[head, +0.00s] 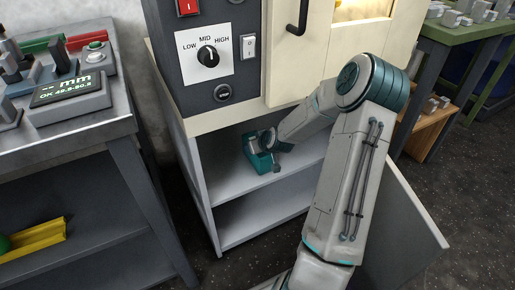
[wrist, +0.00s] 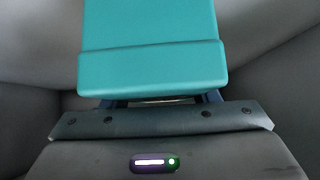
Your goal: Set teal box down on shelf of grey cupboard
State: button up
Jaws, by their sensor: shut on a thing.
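The teal box (head: 261,160) is inside the open grey cupboard (head: 200,190), over its upper shelf (head: 230,184). My gripper (head: 268,148) is shut on the box, reaching in from the right. In the wrist view the teal box (wrist: 150,55) fills the space ahead of my gripper (wrist: 160,100), its face smooth with a wider band near the fingers. The fingers are mostly hidden beneath the box. I cannot tell whether the underside of the box touches the shelf.
A cream machine with a control panel (head: 207,53) stands on the cupboard. The cupboard door (head: 417,215) hangs open at the right. A metal workbench (head: 90,130) stands left, and a green table (head: 455,30) stands at the back right. The lower shelf (head: 255,217) looks bare.

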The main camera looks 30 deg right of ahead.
jog(key=shift+f, duration=0.15)
jog(key=o, duration=1.3)
